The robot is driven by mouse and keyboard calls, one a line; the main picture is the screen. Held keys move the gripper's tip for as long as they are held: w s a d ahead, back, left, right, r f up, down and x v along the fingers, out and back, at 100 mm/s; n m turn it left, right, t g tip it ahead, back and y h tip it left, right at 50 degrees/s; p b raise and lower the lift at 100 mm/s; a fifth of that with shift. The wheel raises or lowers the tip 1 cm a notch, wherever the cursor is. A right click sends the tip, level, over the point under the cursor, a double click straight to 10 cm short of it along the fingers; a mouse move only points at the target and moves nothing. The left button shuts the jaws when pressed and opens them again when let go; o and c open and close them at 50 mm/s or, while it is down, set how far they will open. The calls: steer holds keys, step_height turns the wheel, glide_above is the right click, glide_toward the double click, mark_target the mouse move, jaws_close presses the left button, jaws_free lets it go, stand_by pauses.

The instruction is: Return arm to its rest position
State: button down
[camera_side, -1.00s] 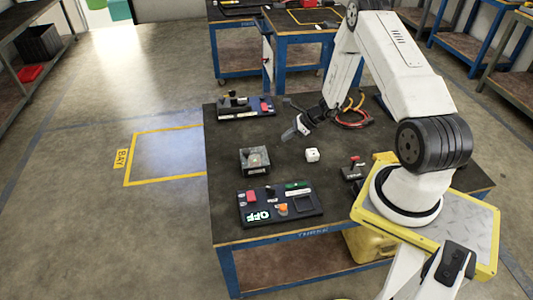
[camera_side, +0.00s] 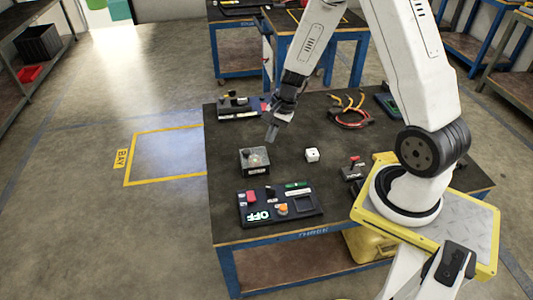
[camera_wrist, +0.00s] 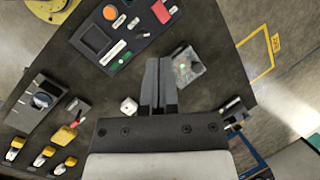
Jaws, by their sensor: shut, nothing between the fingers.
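My gripper (camera_side: 271,134) is shut and empty. It points down above the dark workbench (camera_side: 230,170), a little behind the small grey box with a knob (camera_side: 255,160). The fingers appear apart from both.
A control panel (camera_side: 280,207) with an OFF display lies at the bench front. A small red-topped lever (camera_side: 355,167) stands right of the cube. Another panel (camera_side: 238,107) and an orange-red cable loop (camera_side: 351,115) lie at the back. A yellow-marked bay (camera_side: 160,155) is on the floor.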

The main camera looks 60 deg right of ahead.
steer(key=s+a+r+n+h, duration=0.4)
steer(key=s+a+r+n, duration=0.4)
steer(key=n, duration=0.6)
steer(key=shift+a+r+n+t, duration=0.4)
steer(key=shift+a+r, duration=0.15)
steer(key=shift+r, duration=0.1)
